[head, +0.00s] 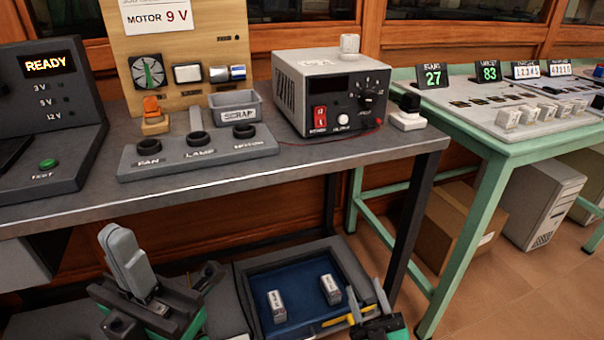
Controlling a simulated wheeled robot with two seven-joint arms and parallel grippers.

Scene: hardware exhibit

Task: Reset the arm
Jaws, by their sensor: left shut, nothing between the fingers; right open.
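My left gripper (207,277) is in front of the bench, below its front edge at the lower left. It is shut with nothing in it, and my own grey and black arm parts partly block the view of it. My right gripper (366,298) is at the bottom, right of centre, over the front right corner of a blue-lined tray (262,262). Its fingers are apart and it is empty. Two small pale labelled blocks (277,306) (330,289) stand in the tray, apart from both grippers.
The grey bench (290,163) overhangs behind the grippers. On it stand a READY tester (45,110), a three-place holder (198,150), a SCRAP bin (236,107) and a power supply (331,90). A green table (500,151) is at right.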

